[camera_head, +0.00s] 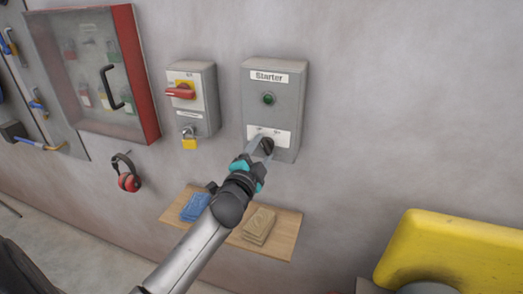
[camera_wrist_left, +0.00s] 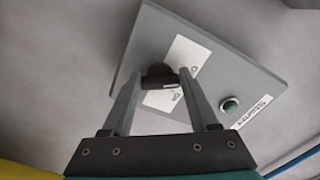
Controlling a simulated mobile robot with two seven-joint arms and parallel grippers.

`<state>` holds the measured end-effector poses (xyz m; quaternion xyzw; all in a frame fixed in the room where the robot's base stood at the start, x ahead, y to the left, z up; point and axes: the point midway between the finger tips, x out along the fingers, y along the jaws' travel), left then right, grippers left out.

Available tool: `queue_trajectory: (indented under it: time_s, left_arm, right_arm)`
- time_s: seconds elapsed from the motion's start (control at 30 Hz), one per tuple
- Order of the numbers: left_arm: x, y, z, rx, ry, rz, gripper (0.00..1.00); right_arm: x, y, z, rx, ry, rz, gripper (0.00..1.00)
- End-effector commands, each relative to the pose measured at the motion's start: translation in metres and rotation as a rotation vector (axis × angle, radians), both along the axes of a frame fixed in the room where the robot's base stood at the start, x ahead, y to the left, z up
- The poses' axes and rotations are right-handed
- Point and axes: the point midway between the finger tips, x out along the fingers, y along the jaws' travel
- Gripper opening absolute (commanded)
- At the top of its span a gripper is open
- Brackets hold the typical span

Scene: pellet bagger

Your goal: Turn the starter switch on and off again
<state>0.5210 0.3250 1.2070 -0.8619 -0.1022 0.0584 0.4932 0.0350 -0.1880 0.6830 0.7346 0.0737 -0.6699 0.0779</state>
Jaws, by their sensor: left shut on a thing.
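The grey starter box (camera_head: 285,112) is on the wall, with a "Starter" label at its top and a green round lamp (camera_head: 268,99) below it. The black starter switch (camera_head: 267,146) sits on a white plate low on the box. My left gripper (camera_head: 260,147) is at this switch, its fingers on either side. In the left wrist view, the switch knob (camera_wrist_left: 158,76) is between the two fingertips of the left gripper (camera_wrist_left: 158,82), which is shut on it. The lamp also shows there (camera_wrist_left: 229,105). The plate's markings are partly hidden. My right gripper is not in view.
Left of the starter box is a grey box with a red handle (camera_head: 180,92) and a padlock (camera_head: 189,141). Below is a wooden shelf (camera_head: 285,235); a yellow machine part (camera_head: 450,245) stands at right.

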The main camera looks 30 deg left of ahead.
Motion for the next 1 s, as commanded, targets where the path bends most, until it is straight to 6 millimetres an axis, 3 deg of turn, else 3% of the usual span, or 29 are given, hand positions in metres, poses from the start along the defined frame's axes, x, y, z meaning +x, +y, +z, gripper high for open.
queue_trajectory:
  time_s: [0.37, 0.4, 0.67, 1.0]
  left_arm:
    - [0.0001, 0.0, -0.0001, -0.012, -0.002, 0.001, 0.04]
    - [0.0001, 0.0, -0.0001, -0.012, -0.002, 0.001, 0.61]
    - [0.0001, -0.0001, 0.0, -0.009, -0.002, 0.0, 0.9]
    - [-0.0037, -0.0011, -0.0008, -0.007, -0.001, -0.001, 0.9]
  right_arm:
    - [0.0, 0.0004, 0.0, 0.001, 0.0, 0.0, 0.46]
    - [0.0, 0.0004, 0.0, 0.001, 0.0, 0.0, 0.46]
    - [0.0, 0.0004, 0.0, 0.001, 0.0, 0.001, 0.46]
    - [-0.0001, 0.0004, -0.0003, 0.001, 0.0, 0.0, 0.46]
